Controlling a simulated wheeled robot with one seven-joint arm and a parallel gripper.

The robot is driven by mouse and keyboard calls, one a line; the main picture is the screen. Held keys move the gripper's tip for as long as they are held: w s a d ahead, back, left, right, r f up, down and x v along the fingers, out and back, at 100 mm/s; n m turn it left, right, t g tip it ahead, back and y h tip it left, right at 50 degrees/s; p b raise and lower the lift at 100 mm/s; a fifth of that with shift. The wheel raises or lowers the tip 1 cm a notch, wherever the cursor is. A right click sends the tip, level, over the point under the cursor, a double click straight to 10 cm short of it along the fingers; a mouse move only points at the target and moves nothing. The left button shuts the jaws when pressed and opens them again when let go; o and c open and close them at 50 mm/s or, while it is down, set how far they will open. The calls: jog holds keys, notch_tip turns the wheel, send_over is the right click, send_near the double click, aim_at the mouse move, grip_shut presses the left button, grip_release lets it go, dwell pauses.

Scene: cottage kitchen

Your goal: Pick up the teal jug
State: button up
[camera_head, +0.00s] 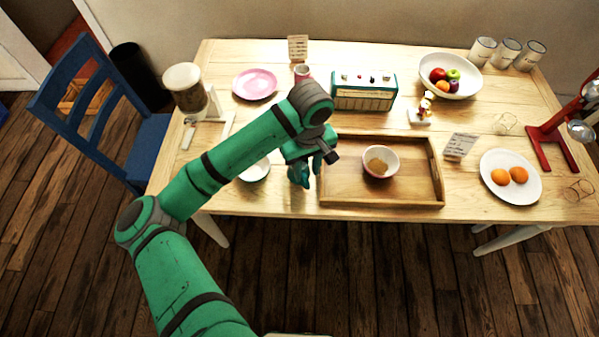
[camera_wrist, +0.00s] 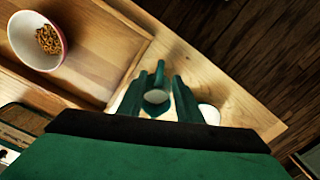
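The teal jug (camera_wrist: 157,76) shows in the wrist view between the two fingers of my gripper (camera_wrist: 158,100), with a pale round area at its top. The fingers stand apart, one on each side of it. The frames do not show clearly whether they touch it. In the head view my gripper (camera_head: 303,165) points down at the table's front edge, just left of the wooden tray. The jug is mostly hidden there by the similarly coloured gripper and arm, and I cannot separate its outline.
The wooden tray (camera_head: 332,187) holds a bowl (camera_head: 381,173) of small brown pieces, right of my gripper. A teal radio (camera_head: 364,92) stands behind. A plate (camera_head: 497,188) with oranges lies at the right.

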aim_at(306, 179)
notch_tip(306, 179, down, 4)
jog(key=shift+f, duration=0.15)
jog(key=f, duration=0.4)
jog(key=shift+s+f, duration=0.25)
jog(key=shift+s, duration=0.05)
jog(key=shift+w+f, duration=0.1)
jog(key=shift+f, duration=0.35)
grip_shut()
